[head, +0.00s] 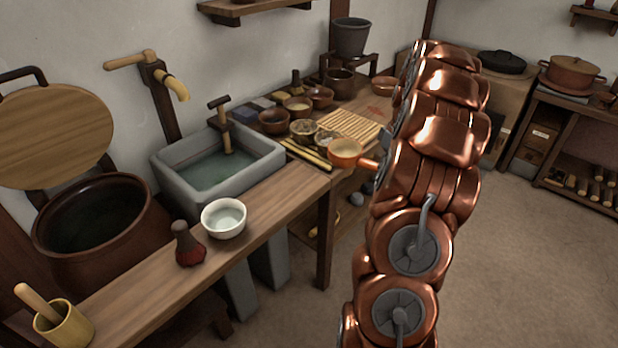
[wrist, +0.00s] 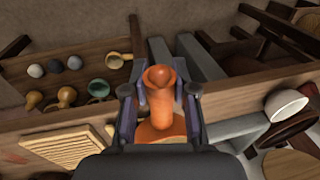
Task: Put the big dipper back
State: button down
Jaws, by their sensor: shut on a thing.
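The big dipper, orange with a round bowl (head: 345,150) and a short handle (head: 369,163), is held up near the front edge of the workbench (head: 290,193). In the wrist view its handle (wrist: 160,85) points away from the camera, and part of its bowl (wrist: 160,132) shows below. My gripper (wrist: 159,97) is shut on the handle, one finger on each side. In the head view my copper arm hides the gripper. Below the bench top, a shelf compartment in the wrist view holds smaller dippers, one green-bowled (wrist: 98,88) and one wooden (wrist: 115,60).
A slatted mat (head: 349,124) and several small bowls crowd the bench behind the dipper. A stone sink (head: 270,155), a white bowl (head: 224,219) and a dark red bottle (head: 188,250) are to the left. Round stones (wrist: 55,66) lie in the shelf compartment.

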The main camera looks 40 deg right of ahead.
jog(key=w+a+f+p, duration=0.1)
jog(key=w+a+f, duration=0.1)
jog(key=a, duration=0.4)
jog(key=w+a+f+p, duration=0.1)
jog(key=w+a+f, duration=0.1)
jog(key=w+a, duration=0.3)
jog(key=shift+w+a+f, duration=0.25)
jog(key=shift+a+f, duration=0.15)
jog(key=shift+a, duration=0.15)
jog(key=c, duration=0.9)
grip_release()
